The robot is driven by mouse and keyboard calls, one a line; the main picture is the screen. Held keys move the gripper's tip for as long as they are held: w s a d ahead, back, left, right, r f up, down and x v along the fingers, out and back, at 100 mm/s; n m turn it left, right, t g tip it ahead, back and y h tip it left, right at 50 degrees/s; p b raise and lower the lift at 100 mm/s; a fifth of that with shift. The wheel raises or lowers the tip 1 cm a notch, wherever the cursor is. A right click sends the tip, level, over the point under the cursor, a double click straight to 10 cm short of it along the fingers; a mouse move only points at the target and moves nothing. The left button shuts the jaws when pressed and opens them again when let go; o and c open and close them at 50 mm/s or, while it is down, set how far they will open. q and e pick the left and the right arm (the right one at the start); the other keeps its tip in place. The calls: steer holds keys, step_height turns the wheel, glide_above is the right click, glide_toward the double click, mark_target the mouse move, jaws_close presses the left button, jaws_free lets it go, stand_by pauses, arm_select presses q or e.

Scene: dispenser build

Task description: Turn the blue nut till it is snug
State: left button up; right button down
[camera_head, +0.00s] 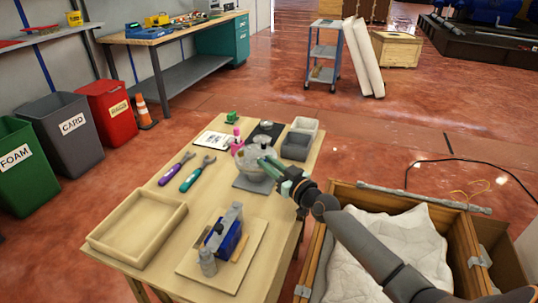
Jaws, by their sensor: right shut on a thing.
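A pale, see-through dispenser (251,171) stands on a dark grey mat (250,186) near the middle of the wooden table. My right gripper (267,163) reaches in from the lower right and touches the near right side of the dispenser. It is shut on a small part there, which seems to be the blue nut. The fingers hide the nut, so its turn and its seating cannot be told. My left gripper is not in view.
Purple-handled (175,170) and green-handled (196,175) wrenches lie left of the dispenser. Grey bins (296,147) stand behind right. An open crate (455,245) lies under my right arm.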

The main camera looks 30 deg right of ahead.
stand_by(0.3)
steer(key=c, duration=0.8)
jaws_free()
steer(key=s, duration=0.4)
steer(key=s+d+p, duration=0.1)
steer(key=s, duration=0.3)
steer(key=s+d, duration=0.1)
steer(key=s, duration=0.3)
steer(key=shift+s, duration=0.2)
